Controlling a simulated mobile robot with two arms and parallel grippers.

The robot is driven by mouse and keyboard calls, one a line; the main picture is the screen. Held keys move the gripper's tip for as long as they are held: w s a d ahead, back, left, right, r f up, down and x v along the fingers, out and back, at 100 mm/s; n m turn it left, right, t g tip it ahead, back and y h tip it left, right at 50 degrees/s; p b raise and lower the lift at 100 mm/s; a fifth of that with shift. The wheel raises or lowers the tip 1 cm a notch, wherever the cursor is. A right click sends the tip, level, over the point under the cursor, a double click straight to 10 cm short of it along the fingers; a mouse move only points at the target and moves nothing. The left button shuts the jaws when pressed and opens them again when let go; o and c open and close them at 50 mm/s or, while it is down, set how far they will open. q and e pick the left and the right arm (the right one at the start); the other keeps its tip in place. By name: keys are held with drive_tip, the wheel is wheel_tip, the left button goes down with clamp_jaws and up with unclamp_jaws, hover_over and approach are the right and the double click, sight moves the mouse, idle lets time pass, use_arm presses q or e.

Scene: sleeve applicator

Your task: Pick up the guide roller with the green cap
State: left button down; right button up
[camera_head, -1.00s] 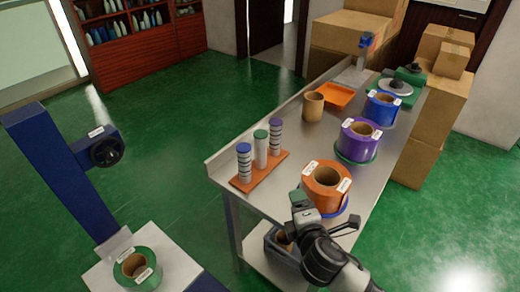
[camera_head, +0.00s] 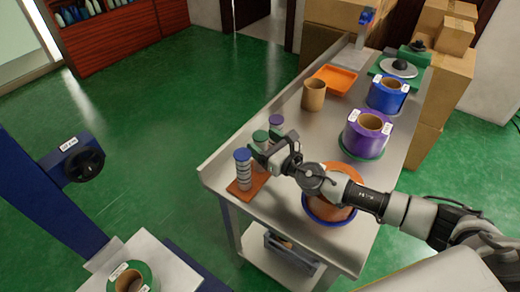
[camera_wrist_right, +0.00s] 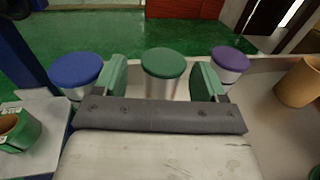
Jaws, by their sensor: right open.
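The green-capped guide roller (camera_wrist_right: 163,64) stands upright between the blue-capped roller (camera_wrist_right: 77,72) and the purple-capped roller (camera_wrist_right: 231,62) in the right wrist view. In the head view the green cap (camera_head: 260,136) shows, but my gripper hides most of that roller. All three stand on an orange base (camera_head: 245,187). My right gripper (camera_wrist_right: 163,78) is open, with one green finger on each side of the green-capped roller. I cannot tell whether the fingers touch it. My left gripper is not in view.
An orange film roll (camera_head: 335,205) lies partly under my right arm. A purple roll (camera_head: 367,135), a blue roll (camera_head: 387,95), a cardboard core (camera_head: 314,95) and an orange tray (camera_head: 336,78) stand farther back on the metal table (camera_head: 290,205).

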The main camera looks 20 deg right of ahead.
sight(256, 135)
drive_tip(key=x, duration=0.3)
drive_tip(key=shift+w+f, duration=0.1)
drive_tip(key=shift+w, duration=0.2)
drive_tip(key=c, duration=0.7)
clamp_jaws()
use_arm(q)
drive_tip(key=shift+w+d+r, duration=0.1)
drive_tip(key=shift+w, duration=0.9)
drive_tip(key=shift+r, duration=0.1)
